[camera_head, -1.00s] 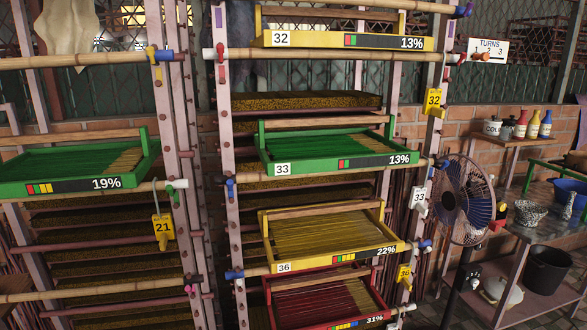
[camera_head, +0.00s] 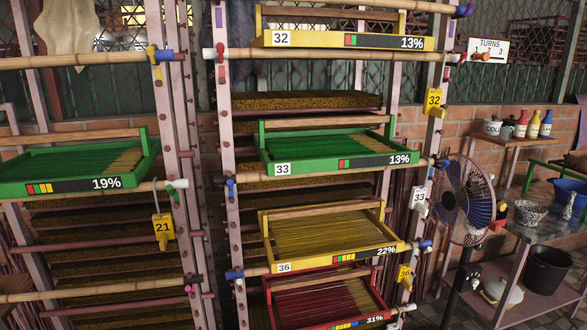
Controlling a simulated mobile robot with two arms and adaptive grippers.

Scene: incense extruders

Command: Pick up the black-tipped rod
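Several bamboo and reddish rods lie across the drying racks, with coloured ends. The top centre bamboo rod (camera_head: 330,54) has a white left end and a red piece near its right end. The rod under the green tray 33 (camera_head: 330,176) has blue at its left end. A lower left bamboo rod (camera_head: 95,291) and a reddish rod (camera_head: 110,309) end near a dark and pink fitting by the post. I cannot pick out a clearly black-tipped rod. Neither of my grippers shows in this view.
Yellow tray 32 (camera_head: 345,41), yellow tray 36 (camera_head: 325,259) and a red tray (camera_head: 330,313) sit in the centre rack. A green tray (camera_head: 75,184) is at left. A standing fan (camera_head: 462,203) and a side table (camera_head: 530,230) are at right.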

